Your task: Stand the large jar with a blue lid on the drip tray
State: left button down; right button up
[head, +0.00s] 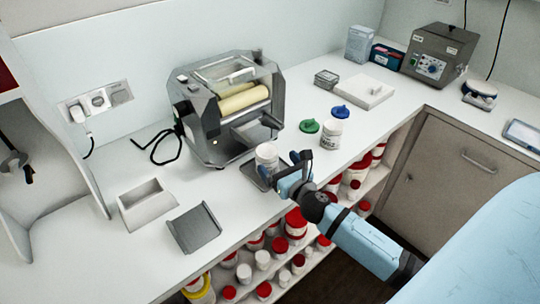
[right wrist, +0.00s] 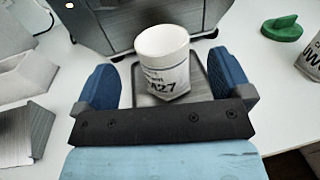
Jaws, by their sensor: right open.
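A white open jar (head: 266,158) without a lid stands upright on the dark drip tray (head: 249,180) in front of the roller mill. In the right wrist view the jar (right wrist: 163,62) has a printed label, and the tray (right wrist: 199,90) shows under and around it. My right gripper (head: 290,166) is open, its blue fingers on either side of the jar with visible gaps. A blue lid (head: 340,112) lies on the counter behind a second white open jar (head: 331,133). I cannot tell which jar the blue lid belongs to. My left gripper is not in view.
The steel mill (head: 228,110) with cream rollers stands just behind the tray. A green lid (head: 309,126) lies left of the second jar. A white open box (head: 146,205) and a grey metal tray (head: 194,228) are on the left. Red-lidded jars (head: 296,222) fill the shelves below.

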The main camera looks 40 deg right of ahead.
jog(key=s, duration=0.5)
jog(key=shift+s+a+b, duration=0.1)
jog(key=shift+a+b, duration=0.1)
jog(key=shift+b, duration=0.1)
